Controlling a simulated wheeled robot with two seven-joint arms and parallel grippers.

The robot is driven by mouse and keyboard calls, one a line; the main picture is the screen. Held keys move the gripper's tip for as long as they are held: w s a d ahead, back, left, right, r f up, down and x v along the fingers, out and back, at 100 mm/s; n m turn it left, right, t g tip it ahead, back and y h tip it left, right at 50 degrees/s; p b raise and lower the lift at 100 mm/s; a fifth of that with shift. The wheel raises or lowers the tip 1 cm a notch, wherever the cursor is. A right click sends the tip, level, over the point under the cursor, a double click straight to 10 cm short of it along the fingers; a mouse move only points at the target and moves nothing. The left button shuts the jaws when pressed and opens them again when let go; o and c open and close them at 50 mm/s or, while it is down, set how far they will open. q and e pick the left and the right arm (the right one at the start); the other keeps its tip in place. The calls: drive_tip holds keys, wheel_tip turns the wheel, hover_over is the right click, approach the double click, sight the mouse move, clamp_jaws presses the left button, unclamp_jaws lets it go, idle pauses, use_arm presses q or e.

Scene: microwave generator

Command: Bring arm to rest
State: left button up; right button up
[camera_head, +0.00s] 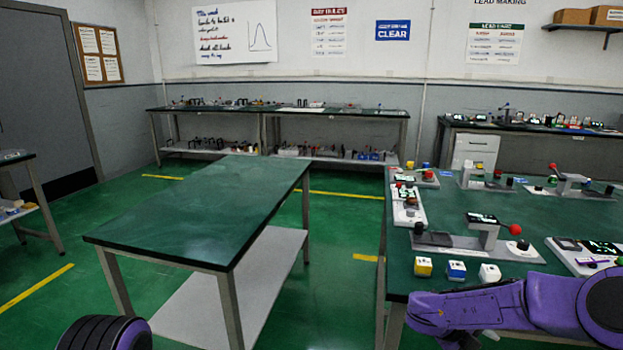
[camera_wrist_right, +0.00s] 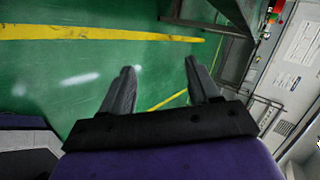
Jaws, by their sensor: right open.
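My right arm (camera_head: 490,306) is purple and reaches in from the right in the head view, low in front of the right table's near edge. In the right wrist view my right gripper (camera_wrist_right: 160,78) has its two grey fingers spread apart, with nothing between them but green floor. My right fingertips cannot be made out in the head view. A dark, purple-edged part of my left arm (camera_head: 100,334) shows at the bottom left, and my left gripper is out of view.
The right table (camera_head: 460,262) carries several devices and three small cubes, white (camera_head: 489,274), blue (camera_head: 456,271) and yellow (camera_head: 423,266), near my right arm. A bare green-topped table (camera_head: 200,212) stands centre left. Green floor (camera_head: 335,262) lies between the tables.

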drive_tip(key=s+a+f+n+t, duration=0.35)
drive_tip(key=s+f+n, duration=0.35)
drive_tip(key=f+n, duration=0.35)
drive_tip(key=s+a+f+n+y, duration=0.1)
drive_tip(key=s+f+n+y, duration=0.1)
drive_tip(key=s+n, duration=0.3)
drive_tip(key=s+a+f+n+y+p, duration=0.1)
drive_tip(key=s+n, duration=0.5)
drive_tip(key=s, duration=0.7)
drive_tip(key=s+a+f+n+g+y, duration=0.1)
drive_tip(key=s+f+n+y, duration=0.3)
drive_tip(key=s, duration=0.5)
drive_tip(key=shift+a+f+n, duration=0.65)
drive_tip(key=shift+a+f, duration=0.15)
drive_tip(key=shift+f, duration=0.05)
